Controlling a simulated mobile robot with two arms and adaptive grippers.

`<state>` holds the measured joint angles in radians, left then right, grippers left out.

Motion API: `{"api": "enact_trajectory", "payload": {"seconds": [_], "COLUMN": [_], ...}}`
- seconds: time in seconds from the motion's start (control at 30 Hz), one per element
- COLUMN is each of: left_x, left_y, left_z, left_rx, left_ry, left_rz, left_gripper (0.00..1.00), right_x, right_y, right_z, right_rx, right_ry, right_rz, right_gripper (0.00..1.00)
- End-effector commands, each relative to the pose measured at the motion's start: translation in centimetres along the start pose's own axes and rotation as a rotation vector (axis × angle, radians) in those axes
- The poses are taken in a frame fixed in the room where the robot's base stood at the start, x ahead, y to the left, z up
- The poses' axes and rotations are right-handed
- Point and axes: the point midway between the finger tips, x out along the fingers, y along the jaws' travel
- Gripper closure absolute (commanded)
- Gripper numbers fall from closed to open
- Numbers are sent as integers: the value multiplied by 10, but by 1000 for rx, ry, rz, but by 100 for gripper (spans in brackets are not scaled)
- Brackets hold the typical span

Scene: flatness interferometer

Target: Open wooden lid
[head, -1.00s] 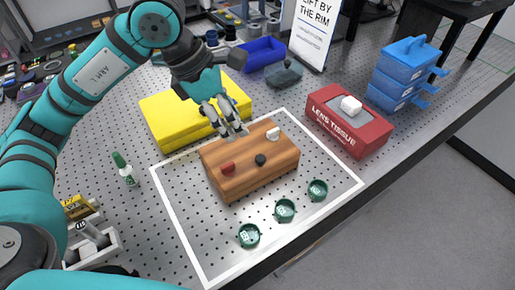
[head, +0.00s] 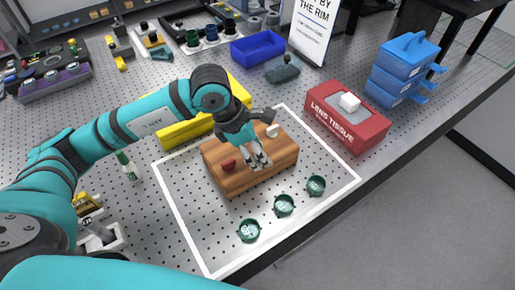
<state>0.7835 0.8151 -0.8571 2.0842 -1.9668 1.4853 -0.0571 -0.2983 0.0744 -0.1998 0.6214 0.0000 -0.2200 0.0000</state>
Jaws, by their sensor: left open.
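The wooden box (head: 231,183) with its wooden lid sits inside the white outlined area of the perforated table, and the lid looks closed. On its top are a red knob (head: 228,164) at the left and a white knob (head: 272,131) at the back right. A dark knob between them, seen earlier, is now hidden behind my left gripper (head: 260,165). That gripper points down over the middle of the lid, open, with its fingertips at or just above the dark knob's place. I cannot tell whether they touch it. My right gripper is not in view.
Several green round holders (head: 284,205) stand in front of the box. A red lens tissue box (head: 347,120) is to the right, blue stacked drawers (head: 403,70) beyond it. A yellow case (head: 183,131) lies behind. A small green-capped bottle (head: 127,166) stands left.

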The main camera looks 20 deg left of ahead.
Motion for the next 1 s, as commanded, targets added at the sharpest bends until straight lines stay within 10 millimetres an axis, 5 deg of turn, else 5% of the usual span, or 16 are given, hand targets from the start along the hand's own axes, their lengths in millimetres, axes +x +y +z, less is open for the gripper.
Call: {"api": "enact_trajectory", "payload": {"seconds": [0.07,0.43,1.0], "left_x": [0,-1,-6], "left_y": [0,0,4], "left_z": [0,0,3], "left_rx": [0,0,-17], "left_ry": [0,0,-19], "left_rz": [0,0,-37], "left_gripper": [53,100,100], "right_x": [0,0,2], "right_y": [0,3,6], "right_z": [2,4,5], "right_rx": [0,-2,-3], "right_ry": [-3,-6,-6], "right_rz": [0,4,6], "right_gripper": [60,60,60]}}
